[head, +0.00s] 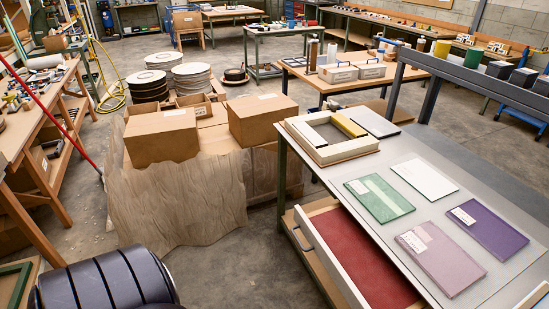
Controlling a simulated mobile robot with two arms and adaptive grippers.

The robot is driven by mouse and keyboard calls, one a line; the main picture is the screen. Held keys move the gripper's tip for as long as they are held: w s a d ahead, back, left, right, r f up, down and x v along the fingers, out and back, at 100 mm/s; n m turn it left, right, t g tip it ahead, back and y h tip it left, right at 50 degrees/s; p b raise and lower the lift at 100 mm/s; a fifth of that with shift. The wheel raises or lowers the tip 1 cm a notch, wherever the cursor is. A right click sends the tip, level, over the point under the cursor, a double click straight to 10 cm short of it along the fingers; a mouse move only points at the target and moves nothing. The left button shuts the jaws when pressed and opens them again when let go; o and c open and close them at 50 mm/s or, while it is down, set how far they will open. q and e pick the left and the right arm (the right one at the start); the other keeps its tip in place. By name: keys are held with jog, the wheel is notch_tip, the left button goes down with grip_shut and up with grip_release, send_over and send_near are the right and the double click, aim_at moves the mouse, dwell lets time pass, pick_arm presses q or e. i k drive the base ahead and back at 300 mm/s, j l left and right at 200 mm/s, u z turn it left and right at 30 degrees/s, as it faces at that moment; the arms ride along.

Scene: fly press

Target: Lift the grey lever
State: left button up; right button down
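I cannot make out a grey lever or a fly press in the head view. Neither of my grippers is in view.
A grey-topped table (408,215) with flat coloured panels and an open red-lined drawer (362,255) stands at the right. A wooden workbench (30,115) is at the left. Bare floor (235,262) shows between.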

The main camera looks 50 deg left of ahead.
aim_at(333, 105)
jog(key=j+u, duration=0.15)
jog(key=u, duration=0.7)
jog(key=k+j, duration=0.05)
